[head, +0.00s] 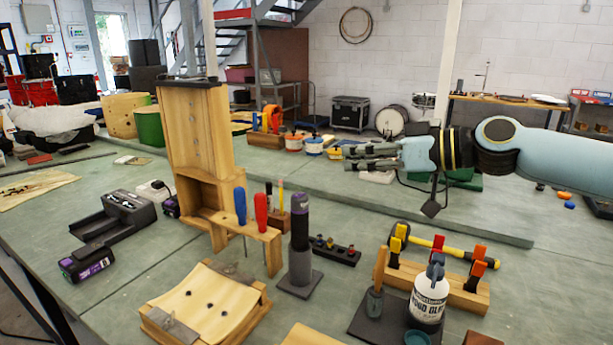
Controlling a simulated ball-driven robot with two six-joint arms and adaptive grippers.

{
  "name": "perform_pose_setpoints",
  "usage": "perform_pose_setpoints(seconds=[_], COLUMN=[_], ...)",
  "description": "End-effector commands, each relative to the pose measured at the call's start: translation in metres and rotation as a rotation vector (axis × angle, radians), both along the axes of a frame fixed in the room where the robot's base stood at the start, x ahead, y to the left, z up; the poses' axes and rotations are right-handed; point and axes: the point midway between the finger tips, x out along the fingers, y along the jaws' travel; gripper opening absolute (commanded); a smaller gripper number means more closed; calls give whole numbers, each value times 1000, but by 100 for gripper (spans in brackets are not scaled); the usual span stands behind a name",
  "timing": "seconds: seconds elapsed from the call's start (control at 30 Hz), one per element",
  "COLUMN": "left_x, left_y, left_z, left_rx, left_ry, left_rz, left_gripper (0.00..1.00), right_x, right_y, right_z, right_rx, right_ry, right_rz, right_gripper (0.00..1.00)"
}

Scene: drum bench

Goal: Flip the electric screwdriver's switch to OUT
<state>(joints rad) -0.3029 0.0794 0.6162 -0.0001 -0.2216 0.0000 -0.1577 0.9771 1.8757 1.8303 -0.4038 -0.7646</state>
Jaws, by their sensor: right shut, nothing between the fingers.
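The electric screwdriver seems to be the upright dark cylinder with a purple-grey top (300,222), standing in a grey holder (299,278) with a square base near the middle of the bench. Its switch is too small to make out, so I cannot tell its setting. My right gripper (347,158) reaches in from the right, well above the bench, with its fingers pointing left. It is shut and empty, up and to the right of the screwdriver and apart from it. My left gripper is not in view.
A wooden rack with blue and red screwdrivers (250,234) stands left of the holder. A tall wooden frame (195,130) rises behind it. A glue bottle (429,294) and a clamp block (438,283) are at right. A curved wooden piece (207,304) lies in front.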

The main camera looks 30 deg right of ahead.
Motion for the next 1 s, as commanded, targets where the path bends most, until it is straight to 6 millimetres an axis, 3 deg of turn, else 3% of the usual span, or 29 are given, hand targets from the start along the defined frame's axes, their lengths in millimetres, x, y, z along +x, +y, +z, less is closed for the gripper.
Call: perform_pose_setpoints(seconds=[0.37, 0.67, 0.87, 1.0], left_x=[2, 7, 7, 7], left_y=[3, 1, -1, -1], left_z=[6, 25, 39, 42], left_rx=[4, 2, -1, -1], left_ry=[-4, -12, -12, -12], left_rz=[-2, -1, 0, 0], left_gripper=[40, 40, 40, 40], right_x=[10, 50, 84, 80], right_y=[5, 32, 54, 55], right_z=[0, -9, -20, -46], right_rx=[5, 9, 8, 2], right_ry=[-6, -3, -1, 4], right_rz=[-3, -4, 0, -1], right_gripper=[0, 0, 0, 0])
